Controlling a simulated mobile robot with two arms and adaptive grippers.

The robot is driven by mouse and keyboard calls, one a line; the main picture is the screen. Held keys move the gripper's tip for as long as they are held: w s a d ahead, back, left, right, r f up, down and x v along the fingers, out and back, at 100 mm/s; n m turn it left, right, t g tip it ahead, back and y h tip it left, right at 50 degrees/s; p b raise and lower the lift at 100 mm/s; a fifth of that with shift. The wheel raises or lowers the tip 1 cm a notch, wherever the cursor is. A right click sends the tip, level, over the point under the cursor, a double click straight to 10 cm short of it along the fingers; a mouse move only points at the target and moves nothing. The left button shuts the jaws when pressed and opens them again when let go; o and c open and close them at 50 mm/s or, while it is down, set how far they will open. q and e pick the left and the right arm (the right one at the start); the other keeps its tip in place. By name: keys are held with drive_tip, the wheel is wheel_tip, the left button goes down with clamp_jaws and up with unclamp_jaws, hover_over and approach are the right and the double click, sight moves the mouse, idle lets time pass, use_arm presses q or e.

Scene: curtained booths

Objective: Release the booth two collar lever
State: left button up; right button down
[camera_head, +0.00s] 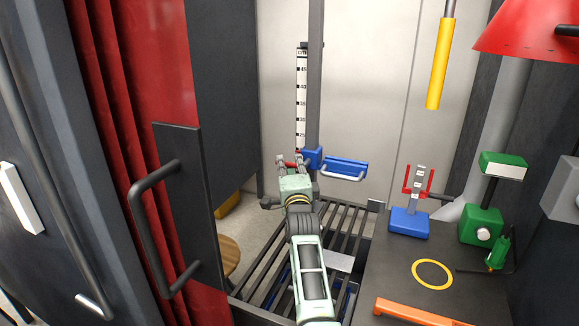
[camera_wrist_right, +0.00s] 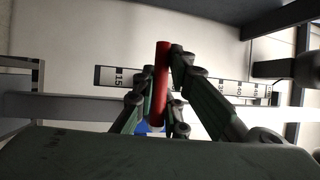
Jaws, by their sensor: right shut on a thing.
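A blue collar (camera_head: 313,158) sits around the upright grey post (camera_head: 314,90) in the booth, with a blue arm (camera_head: 346,167) and a light handle reaching to the right. A red lever (camera_wrist_right: 162,80) stands between the fingers of my right gripper (camera_wrist_right: 165,85) in the right wrist view. My right gripper (camera_head: 290,160) is shut on this lever, just left of the collar in the head view. The fingers hide most of the lever there. A bit of blue shows below it in the wrist view. My left gripper is not in view.
A scale strip (camera_head: 301,100) hangs beside the post. A slatted grate (camera_head: 345,228) lies below. At right, a dark table (camera_head: 400,268) carries a blue stand (camera_head: 409,222) and a green device (camera_head: 481,225). A red curtain (camera_head: 150,70) and a dark handled panel (camera_head: 185,200) stand at left.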

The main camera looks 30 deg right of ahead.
drive_tip(key=c, duration=2.1)
unclamp_jaws()
drive_tip(key=shift+r, duration=0.2)
drive_tip(key=o, duration=0.3)
drive_tip(key=shift+o, duration=0.2)
drive_tip(key=shift+f, duration=0.1)
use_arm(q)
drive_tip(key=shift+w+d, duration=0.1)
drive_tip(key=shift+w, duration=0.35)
use_arm(e)
wheel_tip(320, 180, up, 11)
drive_tip(key=shift+f, duration=0.2)
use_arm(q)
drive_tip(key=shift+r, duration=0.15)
